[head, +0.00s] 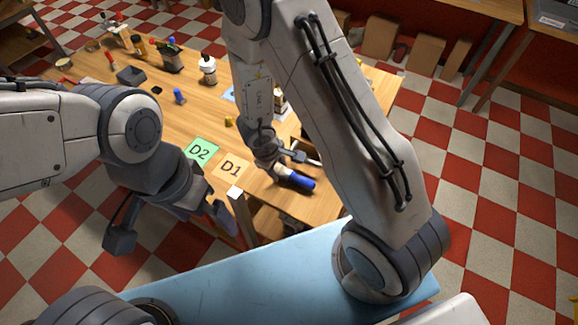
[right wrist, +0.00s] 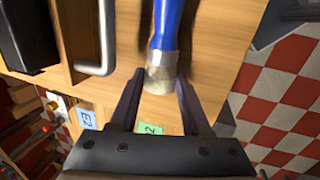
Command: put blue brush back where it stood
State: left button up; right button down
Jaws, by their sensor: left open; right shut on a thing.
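The blue brush (head: 299,182) is near the front edge of the wooden table in the head view. In the right wrist view, its blue handle (right wrist: 172,25) runs up and away, with a silver ferrule and pale bristles toward me. My right gripper (head: 280,160) is shut on the brush. Its two fingers (right wrist: 158,98) sit either side of the bristle end in the right wrist view. I cannot tell whether the brush touches the tabletop. My left gripper (head: 165,228) is open and empty, in front of the table's edge.
Orange D1 (head: 232,168) and green D2 (head: 199,150) notes lie near the front edge. A white bottle (head: 208,69), a dark holder (head: 172,60) and a dark tray (head: 131,76) stand farther back. A metal handle (right wrist: 100,40) is left of the brush.

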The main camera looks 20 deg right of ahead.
jog(key=shift+d+f, duration=0.1)
jog(key=shift+f, duration=0.05)
jog(key=shift+c, duration=1.8)
grip_release()
